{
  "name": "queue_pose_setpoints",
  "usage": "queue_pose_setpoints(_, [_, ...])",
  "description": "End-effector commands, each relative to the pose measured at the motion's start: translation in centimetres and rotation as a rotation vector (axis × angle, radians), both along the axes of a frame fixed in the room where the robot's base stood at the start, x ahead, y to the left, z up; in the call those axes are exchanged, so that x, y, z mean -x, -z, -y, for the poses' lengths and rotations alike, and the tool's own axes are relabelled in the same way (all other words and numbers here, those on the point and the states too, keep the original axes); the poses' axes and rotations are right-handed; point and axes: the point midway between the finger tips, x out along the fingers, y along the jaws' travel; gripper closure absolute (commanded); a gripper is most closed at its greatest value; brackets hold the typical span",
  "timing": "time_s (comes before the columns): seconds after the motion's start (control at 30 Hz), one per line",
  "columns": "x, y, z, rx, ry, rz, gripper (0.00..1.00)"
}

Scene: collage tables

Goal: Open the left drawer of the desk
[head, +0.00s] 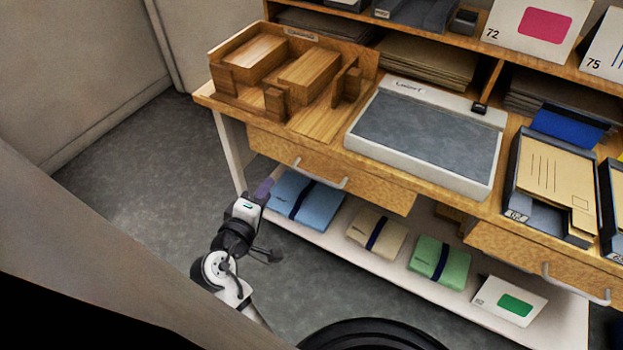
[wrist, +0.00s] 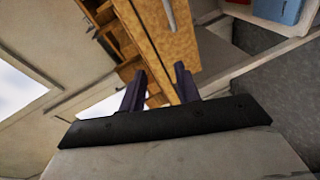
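The desk (head: 322,122) has a wooden left drawer (head: 375,187) under its top, which looks closed. A light bar handle (head: 320,175) runs along the drawer's front. My gripper (head: 264,188) is low at the left end of the desk, left of the handle and apart from it. In the wrist view my gripper (wrist: 160,82) has two dark purple fingers spread apart with nothing held between them. The drawer front (wrist: 150,45) and the pale handle (wrist: 170,14) show beyond the fingers, near the top of that view.
A lower shelf (head: 322,237) holds blue (head: 318,205), tan (head: 365,232) and green (head: 425,258) bundles below the drawer. A right drawer (head: 515,250) sits farther right. A wooden tray (head: 225,98) and a grey-topped board (head: 425,140) lie on the desk. Floor at left is clear.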

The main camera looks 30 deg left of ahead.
Motion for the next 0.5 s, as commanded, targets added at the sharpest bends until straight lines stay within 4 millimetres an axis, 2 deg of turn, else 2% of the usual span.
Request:
queue_pose_setpoints(0.03, [0.3, 1.6, 1.6, 0.081, 0.050, -0.005, 0.68])
queue_pose_setpoints(0.1, [0.6, 2.7, 3.3, 0.156, 0.104, -0.004, 0.68])
queue_pose_setpoints(0.2, [0.5, 3.4, 4.5, 0.205, 0.143, -0.004, 0.68])
queue_pose_setpoints(0.37, [-1.1, 3.7, 4.7, 0.210, 0.152, -0.003, 0.68])
queue_pose_setpoints(0.5, [-3.7, 4.1, 4.7, 0.208, 0.151, -0.003, 0.68])
